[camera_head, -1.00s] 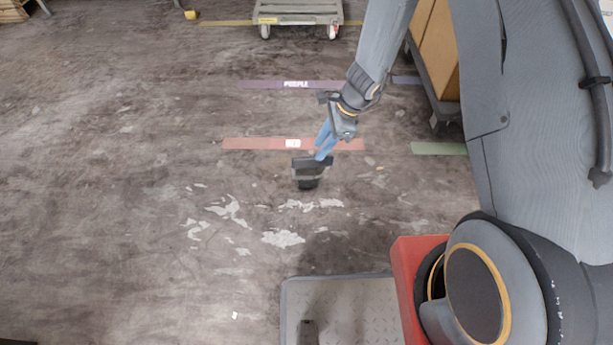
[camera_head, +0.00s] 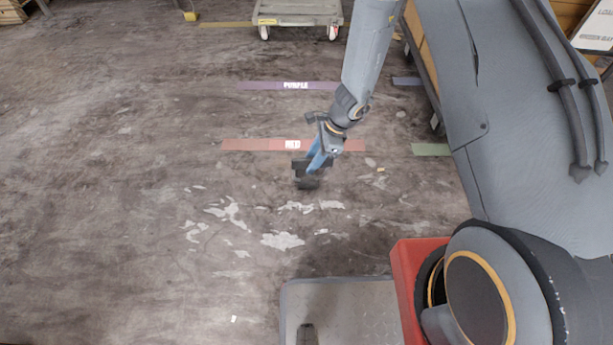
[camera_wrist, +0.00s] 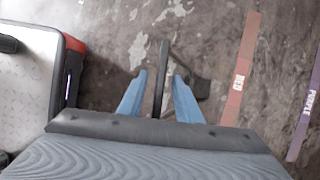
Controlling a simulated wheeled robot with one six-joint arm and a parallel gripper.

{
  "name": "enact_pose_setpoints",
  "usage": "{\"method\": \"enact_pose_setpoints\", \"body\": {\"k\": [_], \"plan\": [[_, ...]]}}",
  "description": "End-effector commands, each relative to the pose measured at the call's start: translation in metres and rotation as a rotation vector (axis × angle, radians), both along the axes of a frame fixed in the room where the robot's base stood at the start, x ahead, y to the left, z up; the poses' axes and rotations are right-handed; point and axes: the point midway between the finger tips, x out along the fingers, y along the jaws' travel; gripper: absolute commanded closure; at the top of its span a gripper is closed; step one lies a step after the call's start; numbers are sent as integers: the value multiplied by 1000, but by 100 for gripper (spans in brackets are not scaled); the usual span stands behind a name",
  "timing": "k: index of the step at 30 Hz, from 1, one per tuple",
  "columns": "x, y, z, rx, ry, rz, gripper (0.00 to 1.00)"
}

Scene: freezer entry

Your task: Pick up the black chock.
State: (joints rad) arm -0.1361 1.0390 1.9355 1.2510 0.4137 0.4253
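The black chock (camera_head: 308,183) is on the floor just in front of the red strip in the head view. In the wrist view, a thin upright dark part of the chock (camera_wrist: 163,62) stands between my blue fingers, and another dark part shows beyond the right finger. My gripper (camera_head: 315,166) reaches down at the chock, and its fingers hide some of it in the head view. In the wrist view, my gripper (camera_wrist: 160,80) is open, with a gap on each side of the upright part.
A red floor strip (camera_head: 250,145) marked RED lies just behind the chock, with a purple strip (camera_head: 265,85) farther back. A green strip (camera_head: 431,150) lies to the right. A wheeled cart (camera_head: 298,10) stands at the back. The worn floor on the left is clear.

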Motion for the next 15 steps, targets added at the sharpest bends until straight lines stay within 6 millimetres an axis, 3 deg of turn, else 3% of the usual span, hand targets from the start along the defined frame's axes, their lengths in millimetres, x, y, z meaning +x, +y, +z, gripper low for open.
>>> {"method": "enact_pose_setpoints", "body": {"k": [15], "plan": [[0,0,-5,0,0,-1,69]]}}
